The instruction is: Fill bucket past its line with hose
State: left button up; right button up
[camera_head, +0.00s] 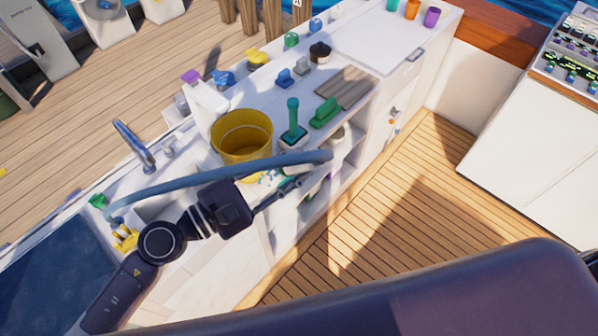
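A yellow bucket (241,118) stands upright on the white counter, open at the top. Its inside is partly visible, but I cannot make out a line or a water level. A blue hose (190,177) arcs from the sink area at the left, across the front of the bucket, to an end right of it. My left gripper (312,172) comes in from the left, its fingers at the hose's free end. It appears shut on the hose, holding that end raised, apart from the bucket's opening. My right gripper is out of view.
A faucet (134,146) rises behind the sink, left of the bucket. Open shelves are under the counter. The plank floor (385,220) at right is clear.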

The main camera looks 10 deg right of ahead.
pick_arm(q)
jog(key=w+a+b, duration=0.1)
jog(key=w, duration=0.1)
jog(key=w+a+f+b, duration=0.1)
jog(key=w, duration=0.2)
jog(key=w+a+b, duration=0.1)
jog(key=w, duration=0.1)
jog(key=shift+w+a+f+b, duration=0.1)
jog(key=shift+w+f+b, duration=0.15)
jog(key=shift+w+b, duration=0.15)
jog(key=shift+c, duration=0.2)
jog(key=shift+o, duration=0.2)
jog(key=w, duration=0.1)
jog(key=w+a+b, duration=0.1)
jog(key=w, duration=0.1)
jog(key=w+a+b, duration=0.1)
jog(key=shift+w+f, duration=0.15)
jog(key=shift+f, duration=0.2)
jog(key=shift+w+a+f+b, duration=0.1)
jog(key=shift+w+a+b, duration=0.15)
jog(key=shift+w, duration=0.25)
jog(key=shift+w+a+b, duration=0.1)
jog(key=shift+w+b, duration=0.1)
jog(key=shift+w, duration=0.25)
jog(key=shift+c, duration=0.2)
dwell(4.6)
